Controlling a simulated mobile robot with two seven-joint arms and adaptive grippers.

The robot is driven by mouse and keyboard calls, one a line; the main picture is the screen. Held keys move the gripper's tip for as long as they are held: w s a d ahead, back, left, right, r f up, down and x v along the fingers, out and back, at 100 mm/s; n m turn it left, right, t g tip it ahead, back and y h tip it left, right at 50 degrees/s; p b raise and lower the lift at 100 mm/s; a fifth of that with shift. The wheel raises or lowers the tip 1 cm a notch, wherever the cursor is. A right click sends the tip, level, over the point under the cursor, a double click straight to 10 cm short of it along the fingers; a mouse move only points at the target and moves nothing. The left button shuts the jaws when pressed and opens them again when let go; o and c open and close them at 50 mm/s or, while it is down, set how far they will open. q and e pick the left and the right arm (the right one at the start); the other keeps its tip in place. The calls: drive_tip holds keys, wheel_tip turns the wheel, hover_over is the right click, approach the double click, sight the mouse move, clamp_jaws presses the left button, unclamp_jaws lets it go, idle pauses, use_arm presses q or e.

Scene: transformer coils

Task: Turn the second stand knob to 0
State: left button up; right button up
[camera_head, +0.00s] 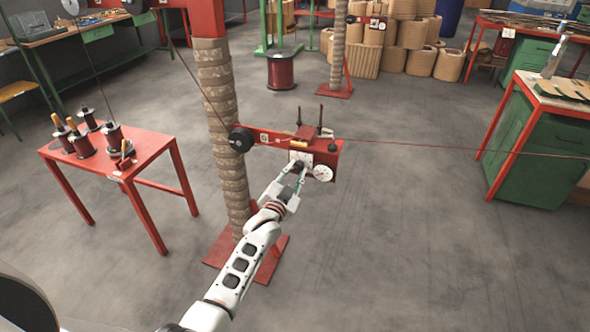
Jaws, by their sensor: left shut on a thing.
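A stand with a rope-wrapped column (222,130) holds a red arm box (328,158) on its right side. On the front of the box is a white dial plate with a knob (300,157), and a second white dial (323,173) sits just right of and below it. My left gripper (298,170) reaches up from below and is shut on the knob at the left dial plate. The gripper's fingers partly hide the knob, and its setting is too small to read. My right gripper is not in view.
A black round wheel (241,139) sits beside the column, and a thin red wire runs right from the box. A red table (150,150) with spools stands left. A green cabinet (540,150) stands right. A similar stand (338,50) is behind. Open floor lies between.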

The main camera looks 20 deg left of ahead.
use_arm(q)
drive_tip(key=n+p, duration=0.1)
drive_tip(key=n, duration=0.2)
drive_tip(key=shift+r, duration=0.15)
drive_tip(key=n+p, duration=0.1)
drive_tip(key=n, duration=0.2)
drive_tip(key=shift+d+p, duration=0.1)
drive_tip(key=shift+p, duration=0.2)
drive_tip(key=n, duration=0.2)
drive_tip(key=shift+n+p, duration=0.3)
drive_tip(key=shift+n, duration=0.7)
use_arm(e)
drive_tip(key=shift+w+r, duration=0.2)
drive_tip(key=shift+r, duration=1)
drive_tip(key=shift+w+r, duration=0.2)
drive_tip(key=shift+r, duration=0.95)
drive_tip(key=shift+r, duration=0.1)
use_arm(q)
drive_tip(key=o, duration=1.1)
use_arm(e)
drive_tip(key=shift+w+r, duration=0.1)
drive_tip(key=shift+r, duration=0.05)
